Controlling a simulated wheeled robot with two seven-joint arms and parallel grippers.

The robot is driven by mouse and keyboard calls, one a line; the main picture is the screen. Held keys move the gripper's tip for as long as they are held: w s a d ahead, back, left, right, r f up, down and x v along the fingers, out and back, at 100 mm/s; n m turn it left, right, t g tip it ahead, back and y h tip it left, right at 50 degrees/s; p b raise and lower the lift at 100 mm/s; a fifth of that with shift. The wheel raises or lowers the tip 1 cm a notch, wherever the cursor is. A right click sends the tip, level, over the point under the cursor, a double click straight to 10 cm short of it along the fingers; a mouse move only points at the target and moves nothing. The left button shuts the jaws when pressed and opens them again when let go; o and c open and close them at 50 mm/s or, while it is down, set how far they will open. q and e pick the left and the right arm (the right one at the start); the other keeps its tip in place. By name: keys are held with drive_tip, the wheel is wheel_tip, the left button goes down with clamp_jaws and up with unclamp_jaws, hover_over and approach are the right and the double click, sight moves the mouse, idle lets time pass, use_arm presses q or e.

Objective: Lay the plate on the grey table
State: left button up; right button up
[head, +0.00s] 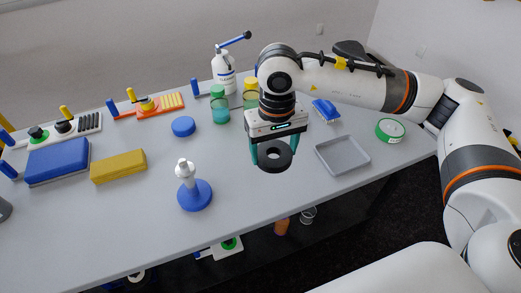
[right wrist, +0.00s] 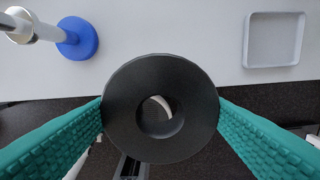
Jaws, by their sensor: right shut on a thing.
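The plate is a black disc with a round hole in its middle (head: 274,154). It also shows large in the right wrist view (right wrist: 118,105). My right gripper (head: 272,150) is shut on the plate, with a green finger at each side of its rim. In the right wrist view the plate is over the table's front edge, with dark floor behind its lower part. The grey table (head: 260,200) runs across the head view. My left gripper is not in view.
A blue-based stand with a white post (head: 195,195) is left of the plate. A grey tray (head: 342,155) is to its right, with green tape (head: 390,130) beyond. A yellow block (head: 118,166) and blue box (head: 57,161) lie left. Bare table lies between stand and tray.

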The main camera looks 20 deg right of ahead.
drive_tip(key=w+f+m+b, duration=0.3)
drive_tip(key=w+f, duration=0.1)
drive_tip(key=w, duration=0.1)
drive_tip(key=m+b, duration=0.2)
drive_tip(key=m, duration=0.3)
hover_over(272, 175)
wheel_tip(272, 175, down, 12)
drive_tip(key=shift+r, duration=0.15)
wheel_tip(272, 175, down, 4)
drive_tip(key=shift+f+p, duration=0.2)
drive_tip(key=shift+p, duration=0.3)
drive_tip(key=shift+f, duration=0.1)
drive_tip(key=shift+f, duration=0.1)
drive_tip(key=o, duration=1)
